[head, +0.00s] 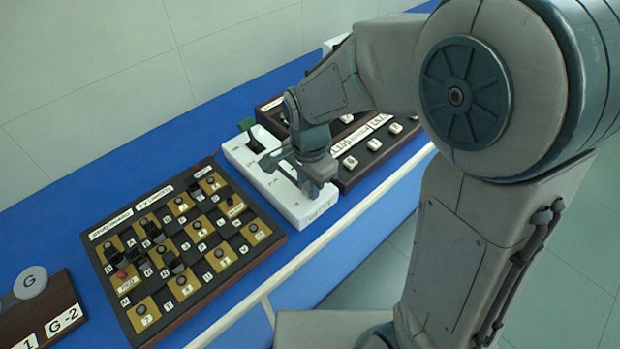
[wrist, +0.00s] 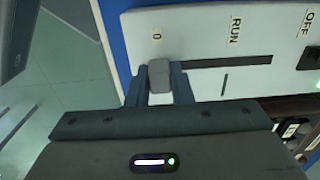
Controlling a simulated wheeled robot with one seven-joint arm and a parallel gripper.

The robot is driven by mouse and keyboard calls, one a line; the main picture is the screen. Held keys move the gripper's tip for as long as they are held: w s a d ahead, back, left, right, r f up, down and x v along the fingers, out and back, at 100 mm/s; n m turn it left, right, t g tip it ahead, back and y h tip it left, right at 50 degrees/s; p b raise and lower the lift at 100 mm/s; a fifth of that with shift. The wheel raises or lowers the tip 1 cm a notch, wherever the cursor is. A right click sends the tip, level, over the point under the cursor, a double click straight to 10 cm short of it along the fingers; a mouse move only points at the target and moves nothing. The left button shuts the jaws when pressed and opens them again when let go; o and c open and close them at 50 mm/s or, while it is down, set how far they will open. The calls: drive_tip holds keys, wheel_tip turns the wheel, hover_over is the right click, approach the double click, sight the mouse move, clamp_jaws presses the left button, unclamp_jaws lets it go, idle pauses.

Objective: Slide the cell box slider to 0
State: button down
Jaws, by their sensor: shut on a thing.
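The cell box is a white box on the blue bench; it shows in the head view (head: 236,151) and along the top of the wrist view (wrist: 200,32). Its face has a dark straight slot (wrist: 235,62) with the labels 0, RUN and OFF beside it. The slider is a grey rounded knob (wrist: 160,76) at the left end of the slot, level with the 0 label (wrist: 156,33). My gripper (wrist: 159,70) is shut on the knob, one finger on each side. In the head view my gripper (head: 312,183) is over the box's near end and hides the knob.
A dark board with brass squares and black knobs (head: 190,243) lies left of the white box. A dark panel with white buttons (head: 372,144) stands close on its right. A dark G-2 block (head: 50,308) is at the far left. Floor shows beyond the bench's front edge.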

drive_tip(key=shift+s+d, duration=0.1)
drive_tip(key=c, duration=1.3)
unclamp_jaws()
drive_tip(key=shift+s+d, duration=0.1)
drive_tip(key=shift+r, duration=0.3)
wheel_tip(320, 180, up, 13)
drive_tip(key=shift+r, duration=0.1)
